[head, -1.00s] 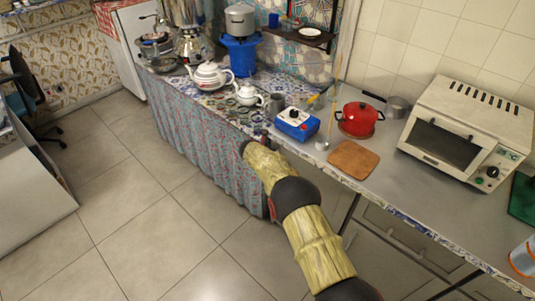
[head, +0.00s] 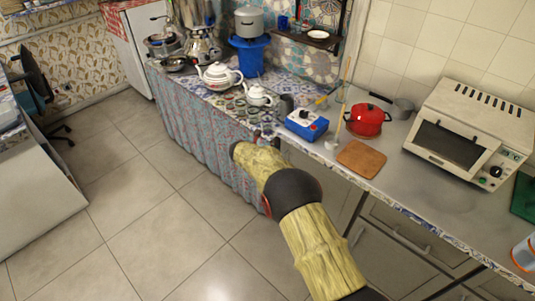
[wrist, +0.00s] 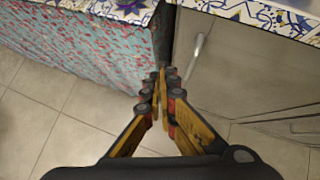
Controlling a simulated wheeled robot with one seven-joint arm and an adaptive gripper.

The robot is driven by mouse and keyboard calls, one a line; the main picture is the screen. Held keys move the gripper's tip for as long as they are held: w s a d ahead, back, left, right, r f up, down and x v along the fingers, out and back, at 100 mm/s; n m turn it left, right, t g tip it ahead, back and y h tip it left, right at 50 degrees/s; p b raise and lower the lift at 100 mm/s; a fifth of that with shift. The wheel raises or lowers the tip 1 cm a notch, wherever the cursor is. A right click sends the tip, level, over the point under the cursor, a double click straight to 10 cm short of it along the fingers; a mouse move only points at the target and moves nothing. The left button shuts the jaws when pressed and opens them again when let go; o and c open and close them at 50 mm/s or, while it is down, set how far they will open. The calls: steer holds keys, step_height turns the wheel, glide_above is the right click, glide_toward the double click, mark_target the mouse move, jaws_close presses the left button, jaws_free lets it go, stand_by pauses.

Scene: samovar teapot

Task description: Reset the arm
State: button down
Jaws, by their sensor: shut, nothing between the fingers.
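My gripper (wrist: 163,80) shows in the wrist view with its two yellow and black fingers together at the tips, shut and empty. It points toward the corner between the cloth-covered counter front (wrist: 85,75) and a grey cabinet (wrist: 225,65), below the counter's patterned edge. In the head view my yellow and black arm reaches from the bottom toward the front of the counter; the gripper cannot be clearly made out there. The white teapot (head: 217,76) and a smaller white teapot (head: 257,95) stand on the patterned counter top, apart from the arm.
Along the counter stand a blue device (head: 307,124), a red pot (head: 366,120), a wooden board (head: 361,159) and a toaster oven (head: 465,135). A metal samovar (head: 198,35) stands at the back left. The tiled floor (head: 130,210) left of the arm is clear.

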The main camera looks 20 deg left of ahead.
steer(key=shift+s+r, duration=0.25)
steer(key=shift+s, duration=0.05)
